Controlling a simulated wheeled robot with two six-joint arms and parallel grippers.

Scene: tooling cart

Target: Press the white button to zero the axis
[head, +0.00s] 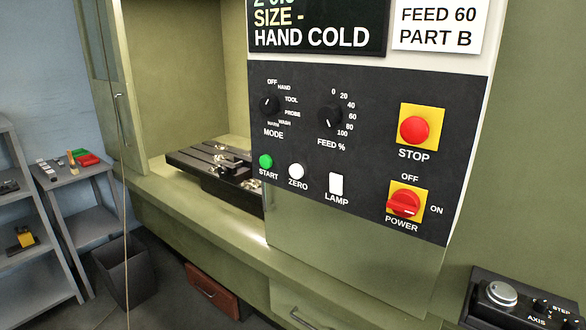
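The white button (296,171), labelled ZERO, is round and sits in the lower part of the black control panel (375,180). The green START button (266,161) is to its left and the white rectangular LAMP switch (336,184) is to its right. A display (316,38) above the panel reads "SIZE -" and "HAND COLD"; its top line is cut off by the frame edge. Neither of my grippers shows in the head view. Nothing covers the white button.
A red STOP button (414,130) and red POWER switch (404,203) are on the right of the panel. MODE (269,105) and FEED (329,118) knobs are above. A pendant box (510,303) is at lower right. The space before the panel looks clear.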

